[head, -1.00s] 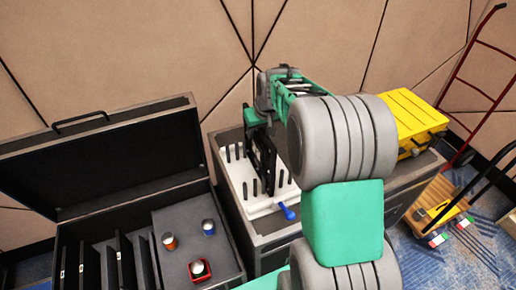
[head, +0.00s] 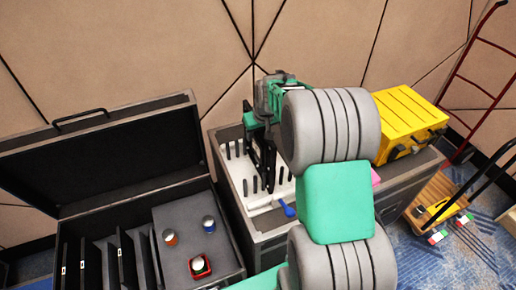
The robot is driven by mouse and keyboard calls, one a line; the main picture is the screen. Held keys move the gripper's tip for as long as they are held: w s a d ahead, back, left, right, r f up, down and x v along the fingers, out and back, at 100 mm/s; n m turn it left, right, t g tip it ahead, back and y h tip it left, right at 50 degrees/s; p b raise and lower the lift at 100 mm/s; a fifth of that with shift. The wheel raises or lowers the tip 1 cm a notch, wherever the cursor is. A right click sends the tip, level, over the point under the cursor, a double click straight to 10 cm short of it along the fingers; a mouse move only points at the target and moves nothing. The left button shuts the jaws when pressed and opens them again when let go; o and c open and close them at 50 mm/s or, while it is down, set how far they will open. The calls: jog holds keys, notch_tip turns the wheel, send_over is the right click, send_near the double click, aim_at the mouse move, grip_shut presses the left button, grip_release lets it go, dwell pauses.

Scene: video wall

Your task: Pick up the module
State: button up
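My gripper (head: 262,150) points down over a white tray (head: 262,208) with several upright black pegs, on top of a dark case in the middle. Dark upright parts hang at its end among the pegs; I cannot tell whether they are only its fingers or also a held module. My arm hides part of the tray and the case top. Several thin dark panels (head: 127,262) stand upright in slots of the open black case at left; they may be modules, but I cannot tell.
The open case's lid (head: 105,155) stands raised at left. Small containers, orange (head: 170,238), blue (head: 208,225) and red (head: 200,266), sit on its grey insert. A blue-handled tool (head: 288,210) lies at the tray's front edge. A yellow box (head: 405,120) and red hand truck (head: 470,85) are right.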

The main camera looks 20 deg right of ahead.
jog(key=shift+c, duration=0.2)
grip_shut()
jog(key=shift+r, duration=0.1)
dwell(1.0)
